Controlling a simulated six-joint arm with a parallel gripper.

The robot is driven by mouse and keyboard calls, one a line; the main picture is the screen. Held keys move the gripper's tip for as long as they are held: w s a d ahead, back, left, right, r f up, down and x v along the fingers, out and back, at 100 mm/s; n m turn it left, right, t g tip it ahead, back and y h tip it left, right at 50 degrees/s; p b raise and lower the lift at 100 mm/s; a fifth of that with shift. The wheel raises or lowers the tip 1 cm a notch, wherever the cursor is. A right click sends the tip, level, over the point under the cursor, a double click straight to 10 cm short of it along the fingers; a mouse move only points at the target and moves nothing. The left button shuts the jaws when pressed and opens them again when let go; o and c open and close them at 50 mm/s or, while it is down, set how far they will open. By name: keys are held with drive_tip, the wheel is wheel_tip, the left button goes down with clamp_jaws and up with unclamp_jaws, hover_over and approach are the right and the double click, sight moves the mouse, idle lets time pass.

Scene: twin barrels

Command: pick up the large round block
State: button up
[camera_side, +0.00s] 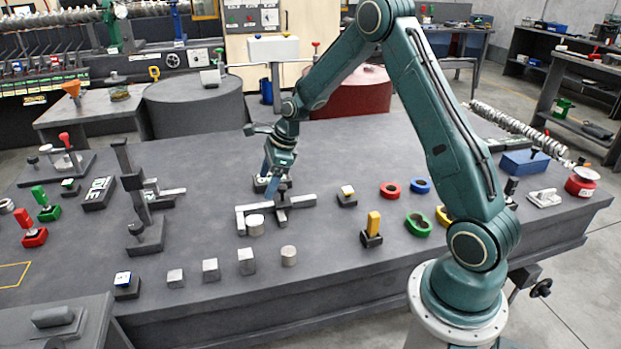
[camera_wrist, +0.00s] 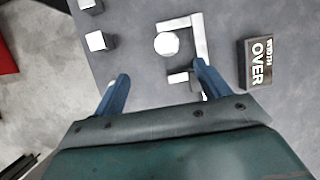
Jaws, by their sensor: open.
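The large round block (camera_side: 255,225), a pale grey cylinder, stands on the dark table inside the angle of a light grey bracket (camera_side: 300,201). A smaller round block (camera_side: 288,256) stands in front of it, at the right end of a row of cubes. My gripper (camera_side: 275,190) is over the bracket, behind the large round block, with its fingers pointing down. The round block (camera_wrist: 166,43) shows ahead of the fingertips, and the right finger overlaps part of the bracket (camera_wrist: 200,40).
Pale cubes (camera_side: 211,269) stand in a row near the front edge. A dark upright post (camera_side: 140,205) rises to the left. A yellow-topped block (camera_side: 373,226) and coloured rings (camera_side: 418,224) lie to the right. A black block lettered OVER (camera_wrist: 260,62) is right of the bracket.

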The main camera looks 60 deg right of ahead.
drive_tip(key=f, duration=0.1)
drive_tip(key=f+m, duration=0.1)
drive_tip(key=d+f, duration=0.1)
drive_tip(key=shift+w+m, duration=0.4)
drive_tip(key=shift+f, duration=0.1)
hover_over(254, 220)
drive_tip(key=s+d, duration=0.1)
drive_tip(key=s, duration=0.1)
wheel_tip(254, 220, down, 7)
drive_tip(key=shift+r, duration=0.1)
drive_tip(key=shift+w+f, duration=0.1)
drive_tip(key=shift+f, duration=0.35)
drive_tip(key=shift+x, duration=2.6)
drive_tip(key=shift+w, duration=0.1)
drive_tip(key=shift+c, duration=0.4)
